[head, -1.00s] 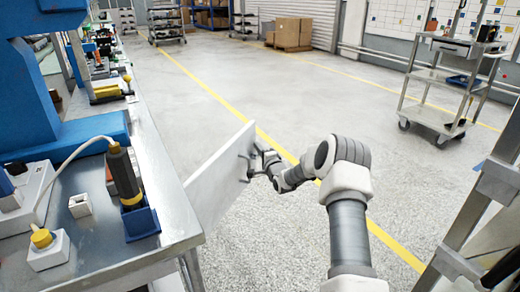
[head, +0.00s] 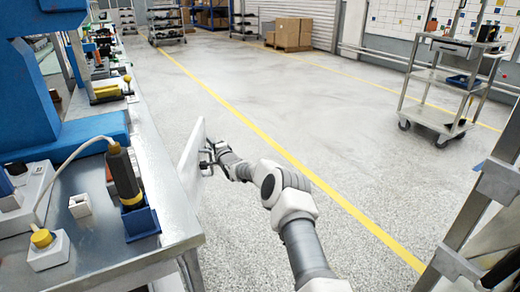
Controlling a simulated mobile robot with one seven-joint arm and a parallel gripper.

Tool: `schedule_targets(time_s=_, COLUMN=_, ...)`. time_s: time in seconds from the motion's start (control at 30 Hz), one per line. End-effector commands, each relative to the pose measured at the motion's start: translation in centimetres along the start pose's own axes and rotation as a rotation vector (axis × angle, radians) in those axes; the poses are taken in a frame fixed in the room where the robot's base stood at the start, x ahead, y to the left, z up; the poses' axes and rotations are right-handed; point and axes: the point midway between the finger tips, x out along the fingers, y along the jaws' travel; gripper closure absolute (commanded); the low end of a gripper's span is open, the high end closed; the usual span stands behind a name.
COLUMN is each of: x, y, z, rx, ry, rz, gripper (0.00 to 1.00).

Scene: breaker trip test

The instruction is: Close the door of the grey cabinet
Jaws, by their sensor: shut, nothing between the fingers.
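The cabinet door (head: 193,162) is a light grey panel at the side of the workbench. It stands partly open at a narrow angle to the bench side, seen nearly edge-on. The cabinet body is hidden under the bench top. My gripper (head: 206,157) is at the outer face of the door, by its handle, and is shut with nothing held. Whether it touches the door or the handle is too small to tell.
A wheeled cart (head: 445,85) stands at the right. A metal frame (head: 490,200) is near on the right. The middle floor is clear.

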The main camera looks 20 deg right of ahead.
Motion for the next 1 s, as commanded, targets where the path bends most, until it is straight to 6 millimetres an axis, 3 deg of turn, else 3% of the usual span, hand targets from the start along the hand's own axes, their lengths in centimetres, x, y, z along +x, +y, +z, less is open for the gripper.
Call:
schedule_targets(time_s=0.37, x=1.9, y=0.1, z=3.2, rx=0.0, ry=-0.083, rz=0.0, gripper=1.0)
schedule_targets(time_s=1.0, x=2.3, y=0.0, z=4.0, rx=0.0, ry=-0.103, rz=0.0, gripper=1.0)
